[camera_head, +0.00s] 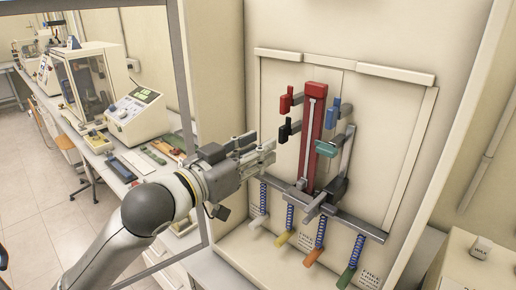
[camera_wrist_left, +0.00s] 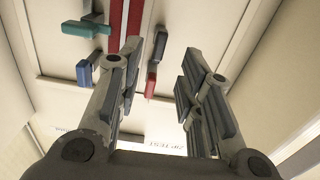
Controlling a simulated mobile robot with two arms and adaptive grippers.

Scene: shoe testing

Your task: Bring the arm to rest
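My left gripper (camera_head: 262,152) reaches in from the left in the head view, in front of the wall-mounted test fixture. The fixture has a red upright column (camera_head: 312,140) with coloured clamps: a red one (camera_head: 287,100), a black one (camera_head: 285,131), a blue one (camera_head: 333,112) and a teal one (camera_head: 326,149). In the left wrist view my left gripper (camera_wrist_left: 164,52) has its two fingers apart, with nothing held between them. The black clamp's lower part is partly hidden near the fingers. My right gripper is in neither view.
Below the fixture, several coiled springs hang with coloured handles, such as a white one (camera_head: 258,221) and a green one (camera_head: 346,278). A bench with instruments (camera_head: 135,112) stands to the left, beyond the frame edge (camera_head: 185,90). Open floor (camera_head: 35,190) lies farther left.

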